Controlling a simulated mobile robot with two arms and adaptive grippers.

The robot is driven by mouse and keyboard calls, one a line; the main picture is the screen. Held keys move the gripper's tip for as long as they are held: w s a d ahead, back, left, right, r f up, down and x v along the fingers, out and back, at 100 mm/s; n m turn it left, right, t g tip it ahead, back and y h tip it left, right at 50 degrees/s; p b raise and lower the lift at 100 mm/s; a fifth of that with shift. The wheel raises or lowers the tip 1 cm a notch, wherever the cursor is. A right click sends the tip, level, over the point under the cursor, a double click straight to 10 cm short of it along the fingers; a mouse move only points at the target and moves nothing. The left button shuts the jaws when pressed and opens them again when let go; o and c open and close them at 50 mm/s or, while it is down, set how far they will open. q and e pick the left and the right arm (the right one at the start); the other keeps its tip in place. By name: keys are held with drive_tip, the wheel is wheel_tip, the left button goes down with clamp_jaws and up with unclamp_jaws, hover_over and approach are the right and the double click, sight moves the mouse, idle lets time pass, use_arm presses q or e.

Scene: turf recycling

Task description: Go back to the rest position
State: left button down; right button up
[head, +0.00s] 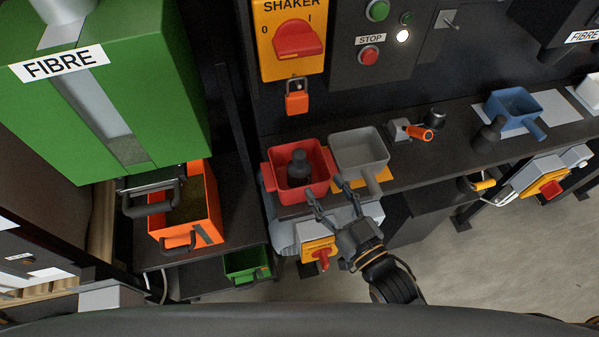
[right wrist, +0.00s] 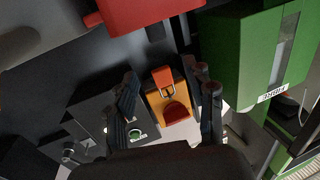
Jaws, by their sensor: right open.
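My right gripper (head: 325,188) is open and empty in the head view, just in front of the red container (head: 326,196) and the grey scoop. In the right wrist view its two fingers (right wrist: 168,88) stand apart with nothing between them; behind the gap are the orange shaker panel (right wrist: 157,103) and its padlock (right wrist: 162,77). I cannot tell whether a fingertip touches the red container. My left gripper is not in view.
A grey scoop (head: 357,143) sits right of the red container, which holds a dark object (head: 298,167). Further right are an orange-handled tool (head: 419,134) and a blue scoop (head: 514,103). An orange bin (head: 210,192) stands below the green FIBRE box (head: 160,100). Floor (head: 480,260) is clear at lower right.

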idle(0.4)
drive_tip(key=s+d+f+m+g+h, duration=0.2)
drive_tip(key=s+d+f+g+h, duration=0.1)
drive_tip(key=d+f+g+h, duration=0.4)
drive_tip(key=s+d+f+m+g+h, duration=0.2)
drive_tip(key=s+d+g, duration=0.3)
drive_tip(key=s+d, duration=0.4)
wheel_tip(320, 180, down, 27)
drive_tip(key=s+a+g+b, duration=0.1)
drive_tip(key=s+g+b, duration=0.1)
drive_tip(key=b, duration=0.1)
drive_tip(key=s+d+f+b, duration=0.2)
drive_tip(key=s+f, duration=1.5)
drive_tip(key=f, duration=0.2)
drive_tip(key=shift+d+f+n+g, duration=0.3)
drive_tip(key=shift+d+g, duration=0.1)
